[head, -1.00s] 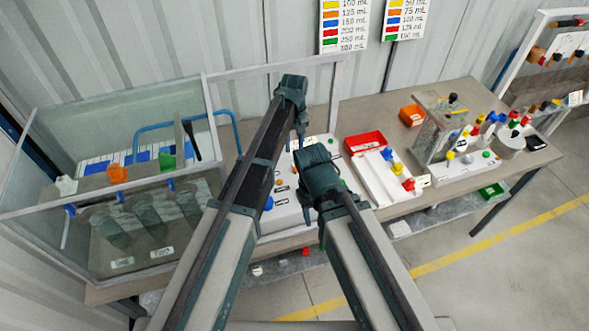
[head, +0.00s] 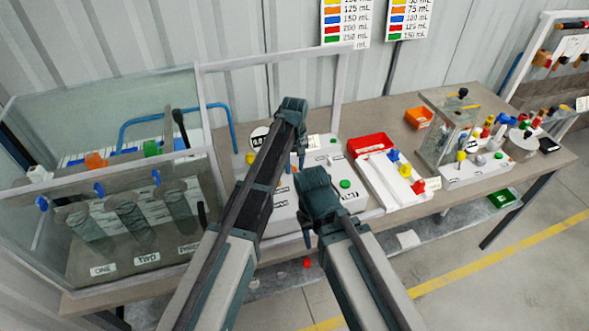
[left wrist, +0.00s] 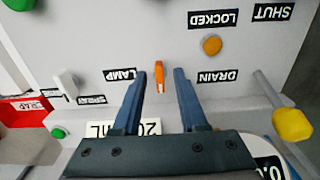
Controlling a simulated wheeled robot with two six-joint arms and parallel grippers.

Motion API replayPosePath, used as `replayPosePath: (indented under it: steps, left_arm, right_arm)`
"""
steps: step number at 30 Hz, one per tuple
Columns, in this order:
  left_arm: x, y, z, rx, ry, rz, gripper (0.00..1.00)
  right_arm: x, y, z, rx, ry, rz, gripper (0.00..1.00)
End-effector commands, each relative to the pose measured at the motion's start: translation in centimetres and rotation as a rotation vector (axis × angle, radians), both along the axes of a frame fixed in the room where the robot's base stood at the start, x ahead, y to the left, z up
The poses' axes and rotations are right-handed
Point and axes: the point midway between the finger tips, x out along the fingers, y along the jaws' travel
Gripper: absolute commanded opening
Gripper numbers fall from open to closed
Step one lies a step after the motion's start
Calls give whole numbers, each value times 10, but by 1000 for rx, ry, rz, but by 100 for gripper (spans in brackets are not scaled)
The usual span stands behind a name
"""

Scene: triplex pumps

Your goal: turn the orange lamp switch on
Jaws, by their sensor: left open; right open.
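The orange lamp switch (left wrist: 159,78) is a small upright lever on the pale panel (left wrist: 120,40), beside the LAMP label (left wrist: 124,75), which reads upside down in the left wrist view. My left gripper (left wrist: 160,92) is open. Its two dark fingers stand on either side of the switch, with a visible gap on each side. In the head view my left gripper (head: 299,155) hangs over the back of the panel and hides the switch area. My right gripper (head: 308,238) is open and empty, lower, in front of the panel's near edge.
Near the switch are an orange DRAIN knob (left wrist: 212,45), a white SPRAY switch (left wrist: 65,85) and a yellow knob (left wrist: 293,125). A glass tank (head: 130,240) stands left of the panel. A red tray (head: 370,145) and a white valve board (head: 385,185) stand right.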

Motion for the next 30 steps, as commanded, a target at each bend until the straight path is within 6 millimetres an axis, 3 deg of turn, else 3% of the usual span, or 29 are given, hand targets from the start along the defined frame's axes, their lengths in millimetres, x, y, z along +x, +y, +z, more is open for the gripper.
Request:
replayPosePath:
  steps: [4,11,23,30]
  left_arm:
    - [0,0,1,0,0,0,41]
    - [0,0,1,0,0,0,0]
    - [0,0,1,0,0,-10,0]
    - [0,0,1,0,0,-103,0]
  right_arm:
    - [0,0,1,0,0,0,50]
    - [0,0,1,0,0,0,50]
    - [0,0,1,0,0,0,50]
    - [0,0,1,0,0,0,50]
